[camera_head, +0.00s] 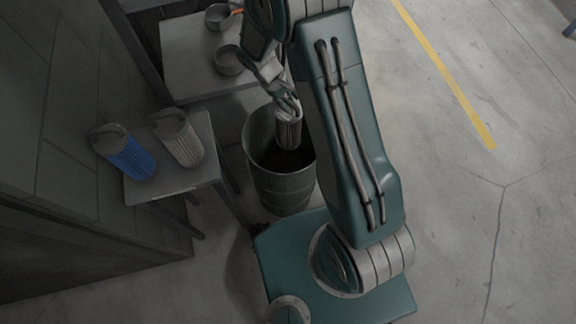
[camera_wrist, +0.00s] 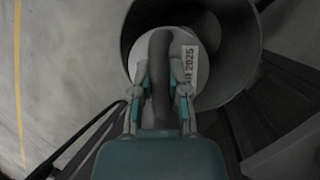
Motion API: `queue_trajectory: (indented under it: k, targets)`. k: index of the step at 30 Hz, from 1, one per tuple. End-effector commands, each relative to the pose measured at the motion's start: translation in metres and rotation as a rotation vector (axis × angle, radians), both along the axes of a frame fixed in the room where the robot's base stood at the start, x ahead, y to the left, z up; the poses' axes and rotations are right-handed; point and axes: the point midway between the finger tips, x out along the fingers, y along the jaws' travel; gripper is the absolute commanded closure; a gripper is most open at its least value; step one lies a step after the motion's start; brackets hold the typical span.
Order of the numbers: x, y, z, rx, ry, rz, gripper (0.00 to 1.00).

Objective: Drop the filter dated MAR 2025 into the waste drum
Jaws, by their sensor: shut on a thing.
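My gripper (camera_head: 289,106) is shut on the handle of a filter (camera_head: 289,133), a grey pleated cylinder hanging upright over the mouth of the waste drum (camera_head: 283,190). In the wrist view my gripper (camera_wrist: 160,88) holds the dark loop handle, and the filter's pale top (camera_wrist: 180,48) carries a label (camera_wrist: 190,66) reading "R 2025", its start hidden by the gripper. The drum's dark open rim (camera_wrist: 250,50) surrounds the filter in that view. The filter's lower end appears inside the drum's opening; I cannot tell whether it touches anything.
A small table (camera_head: 172,187) at the left holds a blue filter (camera_head: 130,158) and a cream filter (camera_head: 181,140). Another table (camera_head: 190,77) behind holds metal pots (camera_head: 229,60). The floor (camera_head: 480,200) on the right is clear, with a yellow line (camera_head: 445,75).

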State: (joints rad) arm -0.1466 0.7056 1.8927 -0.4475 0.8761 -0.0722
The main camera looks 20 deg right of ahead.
Motion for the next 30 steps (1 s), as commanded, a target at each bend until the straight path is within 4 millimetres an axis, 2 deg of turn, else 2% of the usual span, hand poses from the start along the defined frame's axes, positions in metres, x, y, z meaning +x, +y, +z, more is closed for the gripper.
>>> queue_trajectory:
  k: [8, 9, 10, 11, 23, 26, 30]
  targets:
    - [0.0, 0.0, 0.0, 0.0, -0.002, 0.0, 1.0]
    - [0.0, 0.0, 0.0, 0.0, -0.002, 0.0, 0.61]
    - [0.0, 0.0, 0.0, 0.0, -0.002, 0.0, 0.48]
    - [0.0, 0.0, -0.001, 0.0, 0.0, -0.001, 0.39]
    - [0.0, 0.001, 0.001, -0.001, 0.001, 0.0, 0.39]
    - [0.003, 0.004, 0.009, -0.002, -0.001, 0.001, 0.39]
    - [0.009, 0.015, 0.033, -0.001, -0.004, 0.002, 0.39]
